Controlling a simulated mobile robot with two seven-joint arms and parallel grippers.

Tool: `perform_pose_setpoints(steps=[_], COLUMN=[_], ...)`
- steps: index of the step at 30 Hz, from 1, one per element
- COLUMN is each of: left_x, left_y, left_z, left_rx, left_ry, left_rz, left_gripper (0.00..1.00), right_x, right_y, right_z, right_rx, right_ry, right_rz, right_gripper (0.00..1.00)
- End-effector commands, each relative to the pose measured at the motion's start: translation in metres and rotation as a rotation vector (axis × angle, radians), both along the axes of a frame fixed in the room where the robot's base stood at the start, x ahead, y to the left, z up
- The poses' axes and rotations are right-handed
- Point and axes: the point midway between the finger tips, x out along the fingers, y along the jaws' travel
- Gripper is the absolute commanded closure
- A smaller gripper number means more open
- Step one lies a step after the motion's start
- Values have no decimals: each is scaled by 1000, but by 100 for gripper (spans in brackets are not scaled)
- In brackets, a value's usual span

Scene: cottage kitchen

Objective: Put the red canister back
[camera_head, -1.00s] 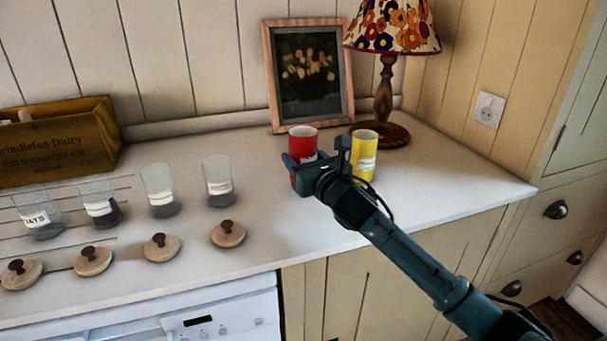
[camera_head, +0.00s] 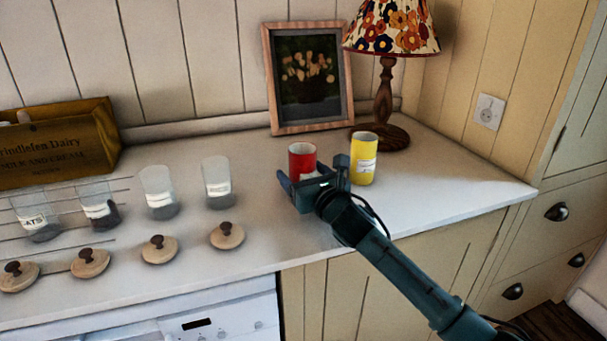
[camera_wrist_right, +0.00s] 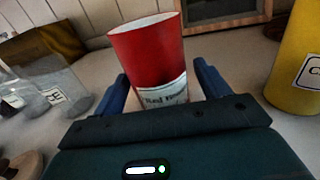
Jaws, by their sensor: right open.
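The red canister (camera_head: 302,159) stands upright on the white counter, with a white label low on its side. My right gripper (camera_head: 312,178) is open in front of it. In the right wrist view the red canister (camera_wrist_right: 150,55) shows between and beyond the two blue fingers, with the right gripper (camera_wrist_right: 165,95) spread to either side of its lower part. I cannot tell whether a finger touches it. The yellow canister (camera_head: 364,160) stands upright to the right of the red one, and also shows in the wrist view (camera_wrist_right: 298,60). My left gripper is not in view.
Several clear labelled jars (camera_head: 158,192) stand to the left, with wooden lids (camera_head: 159,249) in front. A wooden crate (camera_head: 55,150) is at the back left. A framed picture (camera_head: 308,77) and a lamp (camera_head: 386,85) stand behind. The counter (camera_head: 455,178) is clear on the right.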

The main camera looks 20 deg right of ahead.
Motion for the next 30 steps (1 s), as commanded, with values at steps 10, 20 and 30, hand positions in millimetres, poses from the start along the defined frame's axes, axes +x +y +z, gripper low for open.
perform_pose_setpoints(steps=[10,20,30], left_x=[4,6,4], left_y=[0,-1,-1], left_z=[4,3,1], left_rx=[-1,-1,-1], left_ry=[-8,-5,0], left_rz=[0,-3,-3], left_gripper=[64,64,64], right_x=[-20,-88,-118], right_y=[-4,-15,-20], right_z=[2,3,4], right_rx=[-4,-3,0], right_ry=[1,0,0], right_rz=[0,1,0], right_gripper=[25,25,25])
